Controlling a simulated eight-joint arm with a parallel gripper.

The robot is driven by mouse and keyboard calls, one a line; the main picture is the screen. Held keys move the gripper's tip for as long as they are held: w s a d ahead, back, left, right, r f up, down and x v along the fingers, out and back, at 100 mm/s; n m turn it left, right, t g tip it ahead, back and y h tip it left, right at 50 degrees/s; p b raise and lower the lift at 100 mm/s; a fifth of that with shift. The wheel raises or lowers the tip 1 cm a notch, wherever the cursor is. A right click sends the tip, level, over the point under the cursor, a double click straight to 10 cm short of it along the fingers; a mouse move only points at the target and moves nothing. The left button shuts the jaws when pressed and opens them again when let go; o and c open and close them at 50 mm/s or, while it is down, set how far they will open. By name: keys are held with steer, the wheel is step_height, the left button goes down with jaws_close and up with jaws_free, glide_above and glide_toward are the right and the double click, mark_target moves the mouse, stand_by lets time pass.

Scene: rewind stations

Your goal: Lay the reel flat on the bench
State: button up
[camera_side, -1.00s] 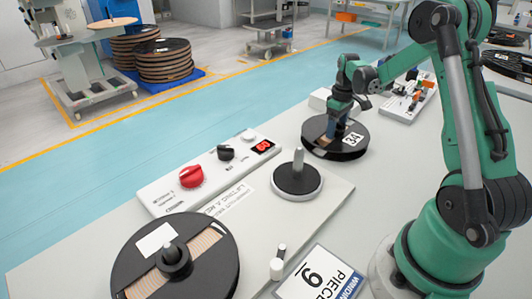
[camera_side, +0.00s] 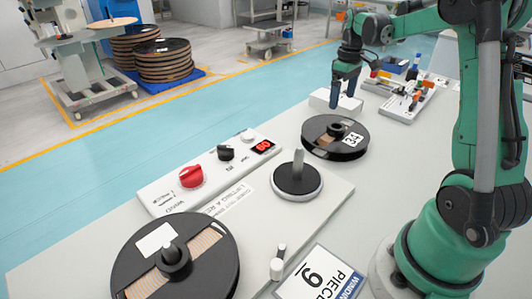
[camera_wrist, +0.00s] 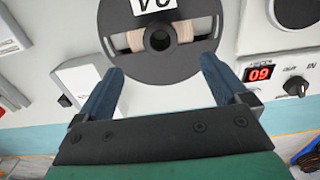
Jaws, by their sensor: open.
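The black reel (camera_side: 324,147) with a white number label lies flat on the bench (camera_side: 372,188), behind the spindle. In the wrist view the reel (camera_wrist: 121,68) shows its hub, tan windings and part of its label, cut off at the top edge. My gripper (camera_side: 344,108) is open and empty above the far side of the reel, apart from it. Its two blue fingers (camera_wrist: 160,75) stand wide apart in the wrist view, with the reel seen beyond them.
An upright spindle (camera_side: 297,178) on a round base is empty. A second reel (camera_side: 133,265) sits at the front left. A control panel (camera_side: 160,190) with a red knob, a white box (camera_side: 322,101) and a parts tray (camera_side: 408,100) stand nearby.

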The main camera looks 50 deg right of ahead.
steer(key=a+r+t+h, duration=0.1)
steer(key=a+r+t, duration=0.3)
steer(key=a, duration=1.1)
steer(key=s+a+f+t+y, duration=0.1)
steer(key=s+a+t, duration=0.2)
steer(key=a, duration=0.6)
steer(key=shift+s+a+f, duration=0.25)
steer(key=shift+s, duration=0.4)
